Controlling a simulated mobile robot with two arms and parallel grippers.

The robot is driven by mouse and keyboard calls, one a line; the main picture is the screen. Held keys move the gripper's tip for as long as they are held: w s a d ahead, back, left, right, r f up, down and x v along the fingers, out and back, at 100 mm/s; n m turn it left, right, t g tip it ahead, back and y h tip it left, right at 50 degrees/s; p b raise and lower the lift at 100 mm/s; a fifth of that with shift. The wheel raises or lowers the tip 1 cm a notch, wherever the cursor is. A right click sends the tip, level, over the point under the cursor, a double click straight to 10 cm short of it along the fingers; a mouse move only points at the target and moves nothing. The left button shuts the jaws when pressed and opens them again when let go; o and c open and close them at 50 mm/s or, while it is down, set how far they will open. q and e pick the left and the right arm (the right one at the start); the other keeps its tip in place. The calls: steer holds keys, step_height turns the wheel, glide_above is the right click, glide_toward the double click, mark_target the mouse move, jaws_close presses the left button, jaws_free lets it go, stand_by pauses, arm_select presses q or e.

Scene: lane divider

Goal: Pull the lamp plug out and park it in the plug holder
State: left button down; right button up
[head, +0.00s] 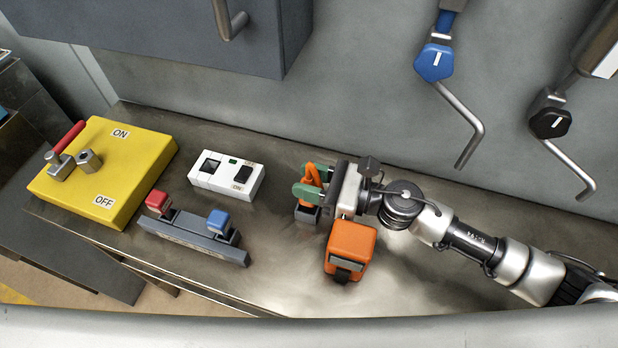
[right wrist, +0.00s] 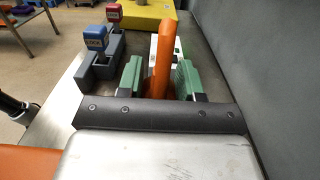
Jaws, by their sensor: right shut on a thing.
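My right gripper (head: 312,183) has green fingers and is shut on an upright orange piece, which looks like the lamp plug (head: 312,171). In the right wrist view the plug (right wrist: 163,62) stands up between the green fingers (right wrist: 161,78). A small dark grey block (head: 307,214) shows directly below the plug in the head view; I cannot tell whether it is part of the plug or a separate holder. The white socket box (head: 226,176) with a dark opening, a black switch and a green mark stands to the left, apart from the gripper. My left gripper is not in view.
A grey rack (head: 193,240) with a red and a blue block stands front left. A yellow ON/OFF box (head: 128,155) is at the far left. An orange box (head: 352,243) sits just in front of my right gripper. Blue (head: 433,63) and black (head: 550,122) handles hang on the wall.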

steer(key=shift+f+b, duration=0.9)
steer(key=shift+f, duration=0.1)
steer(key=o, duration=1)
steer(key=b+v, duration=0.3)
steer(key=v, duration=0.3)
steer(key=shift+s+d+f, duration=0.1)
steer(key=shift+d+f, duration=0.05)
steer(key=shift+d, duration=0.2)
steer(key=shift+s+d+r, duration=0.15)
steer(key=shift+d+r, duration=0.05)
steer(key=shift+d, duration=0.15)
